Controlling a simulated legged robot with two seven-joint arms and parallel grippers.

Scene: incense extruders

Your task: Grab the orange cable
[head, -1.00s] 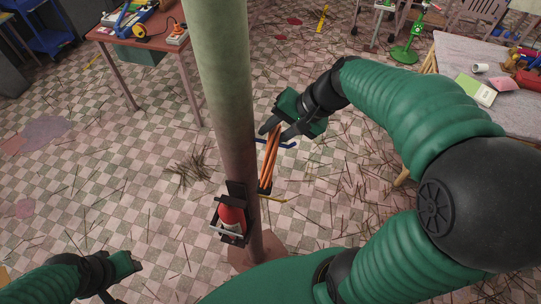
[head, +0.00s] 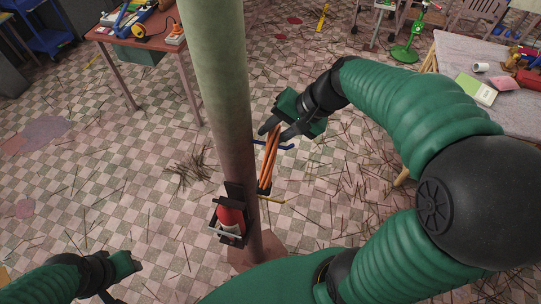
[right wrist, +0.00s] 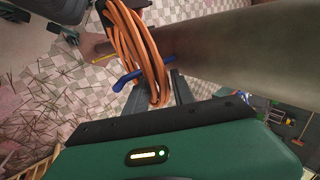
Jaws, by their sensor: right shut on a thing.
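The orange cable (head: 268,160) is a coiled bundle that hangs beside the round pillar (head: 222,90), by a blue hook (head: 285,146). My right gripper (head: 272,129) is at the top of the coil and shut on it. In the right wrist view the orange loops (right wrist: 140,50) pass between the fingers (right wrist: 156,98), with the blue hook (right wrist: 128,80) next to them. My left gripper (head: 122,275) is at the lower left, away from the cable. Its fingers are too unclear to tell whether they are open.
A red canister (head: 230,217) sits in a black holder low on the pillar. A brown table (head: 150,42) with tools stands at the upper left, and a grey table (head: 455,60) at the upper right. Thin sticks litter the tiled floor between them.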

